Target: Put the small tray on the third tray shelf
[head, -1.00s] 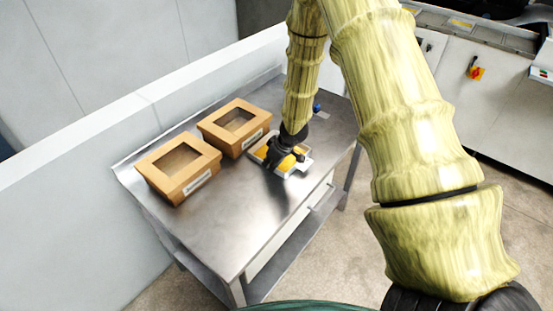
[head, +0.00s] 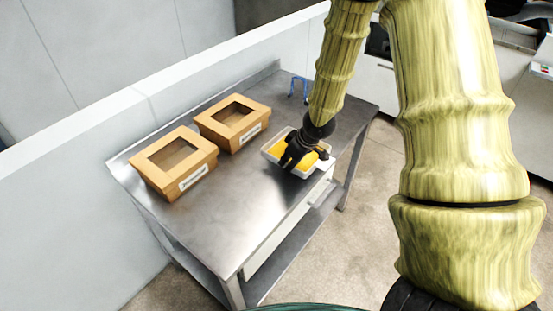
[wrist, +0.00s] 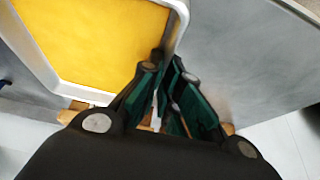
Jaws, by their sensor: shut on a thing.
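The small tray (head: 270,148) is white-rimmed with a yellow inside, and it is over the right part of the steel table in the head view. In the wrist view the tray (wrist: 95,45) fills the upper left, its white rim running down between my fingers. My gripper (head: 291,164) is shut on the tray's rim; in the wrist view its fingers (wrist: 165,92) meet at the rim's edge. The tray looks slightly raised above the table, but the gap is hard to judge. No tray shelf can be made out in either view.
Two brown cardboard boxes with windowed lids, a nearer one (head: 194,179) and a farther one (head: 250,138), stand left on the steel table (head: 225,220). A blue wire-like object (head: 298,85) is at the table's back. A low white wall (head: 60,195) borders the left. The table's front is clear.

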